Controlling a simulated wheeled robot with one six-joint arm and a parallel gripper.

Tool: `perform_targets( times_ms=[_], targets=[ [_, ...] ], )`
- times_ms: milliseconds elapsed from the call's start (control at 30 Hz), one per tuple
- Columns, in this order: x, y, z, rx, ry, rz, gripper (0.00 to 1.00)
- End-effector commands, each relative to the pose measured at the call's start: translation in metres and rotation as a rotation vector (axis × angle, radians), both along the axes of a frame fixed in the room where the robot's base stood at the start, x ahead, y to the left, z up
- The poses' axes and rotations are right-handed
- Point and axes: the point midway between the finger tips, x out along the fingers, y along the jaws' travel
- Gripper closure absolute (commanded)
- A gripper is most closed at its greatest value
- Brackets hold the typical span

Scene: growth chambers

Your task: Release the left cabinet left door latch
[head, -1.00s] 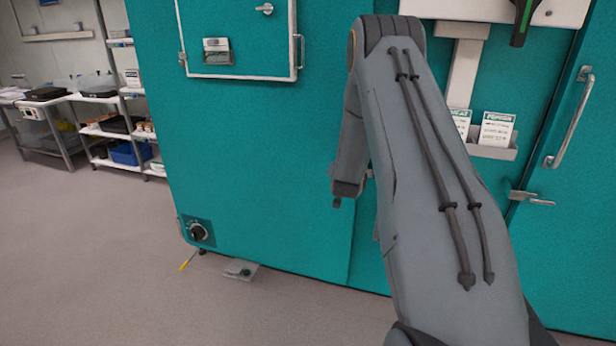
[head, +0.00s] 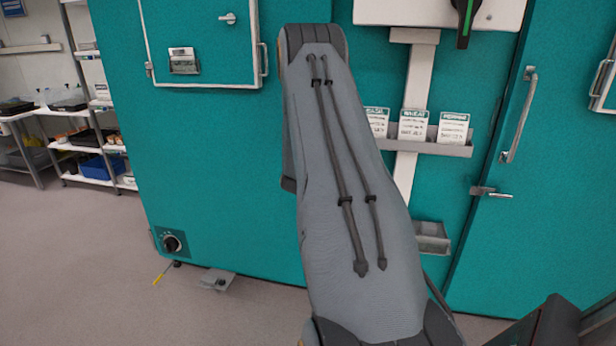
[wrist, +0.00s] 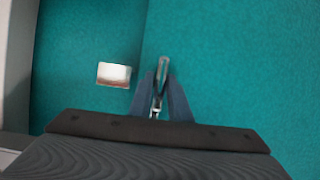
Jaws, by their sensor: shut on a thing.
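In the wrist view my gripper (wrist: 160,98) has its two dark fingers closed on a slim metal latch lever (wrist: 162,70) in front of a teal panel. A pale metal latch piece (wrist: 114,74) sits to the left of the fingers, across a vertical door seam. The lever stands upright in that picture, and its lower part is partly hidden between the fingers. In the head view my grey arm covers the gripper and the held lever.
A teal cabinet (head: 225,190) fills the middle of the head view. To the right are a card holder (head: 430,147), a tall door handle (head: 520,115) and another latch (head: 490,192). A low pedal-like plate (head: 215,280) is on the floor. Open floor lies left, before white shelves (head: 95,160).

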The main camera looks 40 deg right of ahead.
Motion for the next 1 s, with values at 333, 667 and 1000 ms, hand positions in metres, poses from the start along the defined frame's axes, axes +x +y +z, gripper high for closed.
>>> perform_targets(
  times_ms=[333, 667, 1000],
  targets=[
    [0.001, 0.0, 0.001, -0.001, -0.002, 0.001, 0.66],
    [0.001, 0.002, 0.001, 0.0, -0.002, 0.001, 0.64],
    [-0.021, 0.038, 0.019, 0.0, -0.004, 0.002, 0.64]
  ],
)
